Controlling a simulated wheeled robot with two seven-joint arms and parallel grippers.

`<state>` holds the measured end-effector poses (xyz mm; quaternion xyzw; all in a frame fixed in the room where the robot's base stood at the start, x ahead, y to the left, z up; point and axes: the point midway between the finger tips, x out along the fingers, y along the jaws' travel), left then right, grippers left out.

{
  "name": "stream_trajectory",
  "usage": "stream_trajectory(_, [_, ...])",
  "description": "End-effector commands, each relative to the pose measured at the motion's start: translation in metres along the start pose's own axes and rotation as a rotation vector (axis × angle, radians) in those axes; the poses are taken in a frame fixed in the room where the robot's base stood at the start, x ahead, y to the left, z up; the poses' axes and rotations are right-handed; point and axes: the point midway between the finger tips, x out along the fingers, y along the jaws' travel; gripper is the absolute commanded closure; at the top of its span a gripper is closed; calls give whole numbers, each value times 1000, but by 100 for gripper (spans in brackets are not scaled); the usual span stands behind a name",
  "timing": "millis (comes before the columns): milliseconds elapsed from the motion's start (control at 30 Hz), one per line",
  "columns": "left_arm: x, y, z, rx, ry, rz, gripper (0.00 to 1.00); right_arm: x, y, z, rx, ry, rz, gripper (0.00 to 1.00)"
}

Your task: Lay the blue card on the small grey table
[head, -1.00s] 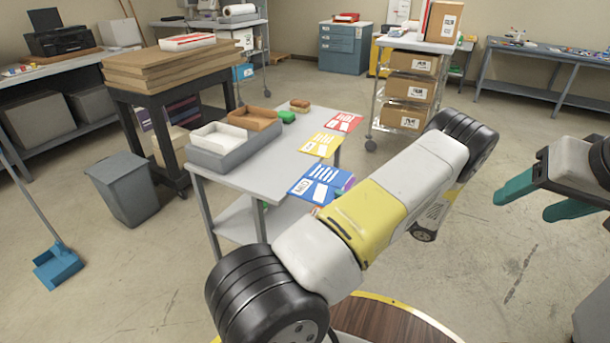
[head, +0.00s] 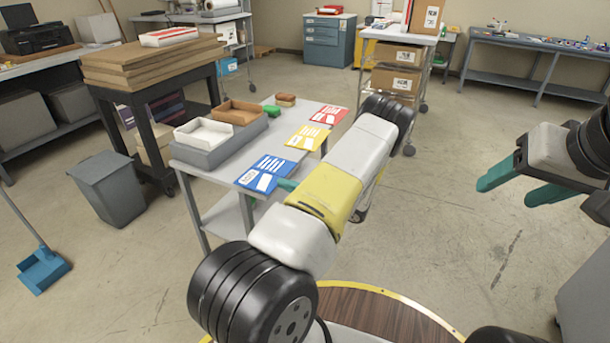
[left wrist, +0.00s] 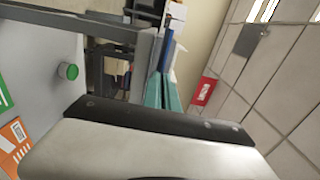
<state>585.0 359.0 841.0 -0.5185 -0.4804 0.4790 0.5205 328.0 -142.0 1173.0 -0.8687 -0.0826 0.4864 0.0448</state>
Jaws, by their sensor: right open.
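The small grey table (head: 226,183) stands left of centre in the head view. The blue card (head: 266,172) overlaps the table's near edge there, lying roughly flat. I cannot tell whether it touches the top. My left gripper (head: 288,184) is mostly hidden behind my forearm; one teal fingertip shows at the card's right edge. In the left wrist view the teal fingers (left wrist: 163,92) are together on the blue card (left wrist: 167,50), seen edge-on. My right gripper (head: 522,183) is open and empty, over the floor at the right.
A grey bin (head: 108,190) stands left.

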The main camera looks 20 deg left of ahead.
Motion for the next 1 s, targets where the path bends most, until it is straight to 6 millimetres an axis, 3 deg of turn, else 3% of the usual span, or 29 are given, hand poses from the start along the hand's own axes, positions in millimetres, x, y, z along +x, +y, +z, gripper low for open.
stream_trajectory(100, [0, 16, 0, 0, -1, -2, 100, 0, 0, 0, 0, 0, 0, 39])
stream_trajectory(467, [0, 19, 0, -1, 0, -2, 100, 0, 0, 0, 0, 0, 0, 39])
stream_trajectory(500, [0, 19, 0, -2, 0, -1, 90, 0, 0, 0, 0, 0, 0, 39])
stream_trajectory(600, [0, 19, 0, -2, 0, -1, 76, 0, 0, 0, 0, 0, 0, 39])
stream_trajectory(1000, [-6, 16, -1, -1, 2, -1, 76, 0, 0, 0, 0, 0, 0, 39])
